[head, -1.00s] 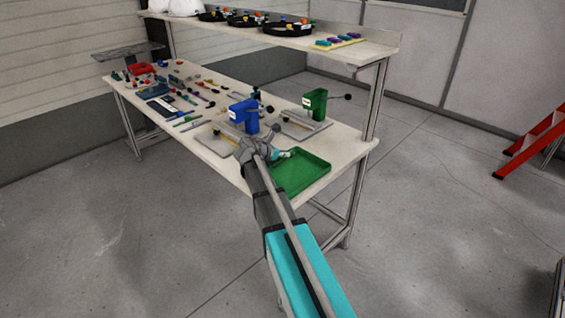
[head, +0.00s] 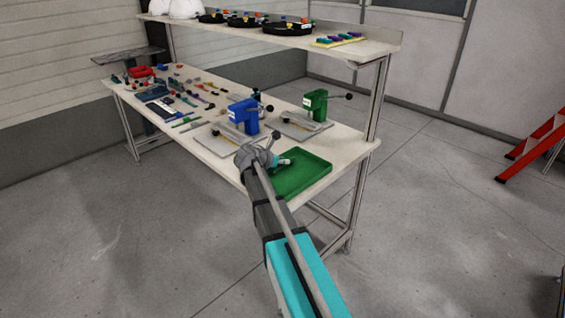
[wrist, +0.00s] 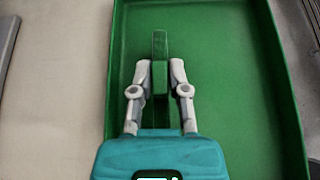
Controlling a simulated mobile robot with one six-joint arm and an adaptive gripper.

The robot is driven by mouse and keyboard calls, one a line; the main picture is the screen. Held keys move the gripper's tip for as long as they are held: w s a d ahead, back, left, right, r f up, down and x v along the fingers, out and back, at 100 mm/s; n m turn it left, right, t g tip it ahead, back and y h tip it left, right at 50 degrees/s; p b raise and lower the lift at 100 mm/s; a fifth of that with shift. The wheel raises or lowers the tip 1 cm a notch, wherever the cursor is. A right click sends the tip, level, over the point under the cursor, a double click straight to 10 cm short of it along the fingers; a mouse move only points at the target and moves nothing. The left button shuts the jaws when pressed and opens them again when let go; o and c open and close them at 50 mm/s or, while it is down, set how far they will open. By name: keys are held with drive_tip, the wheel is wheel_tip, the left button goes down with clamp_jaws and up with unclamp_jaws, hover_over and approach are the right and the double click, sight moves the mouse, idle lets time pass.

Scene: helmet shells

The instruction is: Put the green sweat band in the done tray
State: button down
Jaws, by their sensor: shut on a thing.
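The green sweat band (wrist: 160,46) shows in the wrist view as a narrow green strip between my fingertips, pointing away from the wrist. My gripper (wrist: 160,78) is shut on it. The green tray (wrist: 272,60) lies beneath, and the band is over its floor, towards the tray's left side in that view. Whether the band touches the floor I cannot tell. In the head view my gripper (head: 284,162) is at the left part of the tray (head: 312,181), at the bench's near right corner. The band cannot be made out there.
A blue fixture (head: 243,116) and a green fixture (head: 315,104) stand on plates behind the tray. Many small parts and tools cover the bench's left side. A shelf (head: 350,48) above holds black round trays. A red ladder (head: 535,145) stands at right.

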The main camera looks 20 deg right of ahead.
drive_tip(key=shift+f, duration=0.1)
drive_tip(key=c, duration=0.6)
unclamp_jaws()
drive_tip(key=shift+a+r, duration=0.1)
drive_tip(key=shift+r, duration=0.15)
drive_tip(key=shift+s+a+r+p, duration=0.15)
drive_tip(key=shift+a+r+p, duration=0.05)
drive_tip(key=shift+a+p, duration=0.15)
drive_tip(key=p+v, duration=0.4)
drive_tip(key=v, duration=0.5)
drive_tip(key=shift+s+a+r+p, duration=0.1)
drive_tip(key=shift+a+r+p, duration=0.1)
drive_tip(key=shift+a+p, duration=0.15)
drive_tip(key=shift+s+a+r, duration=0.15)
drive_tip(key=shift+s+a, duration=0.05)
drive_tip(key=shift+a, duration=0.3)
